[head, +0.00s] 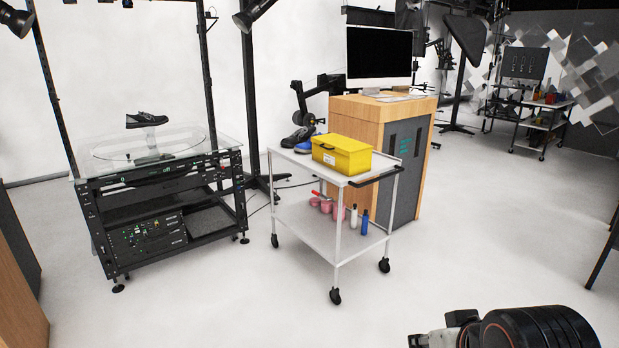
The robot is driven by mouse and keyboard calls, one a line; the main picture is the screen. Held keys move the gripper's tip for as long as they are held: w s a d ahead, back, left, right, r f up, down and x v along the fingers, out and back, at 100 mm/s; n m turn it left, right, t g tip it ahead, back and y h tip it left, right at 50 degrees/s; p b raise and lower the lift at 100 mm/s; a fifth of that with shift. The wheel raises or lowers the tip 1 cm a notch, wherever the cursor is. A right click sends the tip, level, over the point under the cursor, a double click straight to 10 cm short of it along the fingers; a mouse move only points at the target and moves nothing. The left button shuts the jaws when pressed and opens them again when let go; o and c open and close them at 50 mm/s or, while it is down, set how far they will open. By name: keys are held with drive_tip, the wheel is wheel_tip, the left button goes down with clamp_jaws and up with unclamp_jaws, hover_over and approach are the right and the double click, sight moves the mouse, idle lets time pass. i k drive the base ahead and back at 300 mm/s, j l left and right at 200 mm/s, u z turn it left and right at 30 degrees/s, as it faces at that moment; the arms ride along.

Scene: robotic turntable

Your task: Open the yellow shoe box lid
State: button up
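The yellow shoe box (338,160) stands on the top shelf of a white wheeled cart (347,232). Its lid (343,144) looks closed, and a small white label shows on its front side. My arm shows only at the bottom right, as a dark ringed link and a grey part cut off by the frame edge. It is well apart from the box and the cart. My gripper's fingertips cannot be made out.
Dark and blue shoes (298,138) lie beside the box. Pink items and bottles (365,222) stand on the cart's lower shelf. A black turntable rig (165,225) is at left, a wooden desk (419,112) with monitor (379,52) behind.

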sight(346, 146)
drive_tip(key=i, duration=0.75)
drive_tip(key=i+l+u, duration=0.15)
drive_tip(key=i, duration=1.3)
drive_tip(key=i+j+u, duration=0.2)
drive_tip(key=i, duration=0.2)
drive_tip(key=i+j+u, duration=0.2)
drive_tip(key=i, duration=0.2)
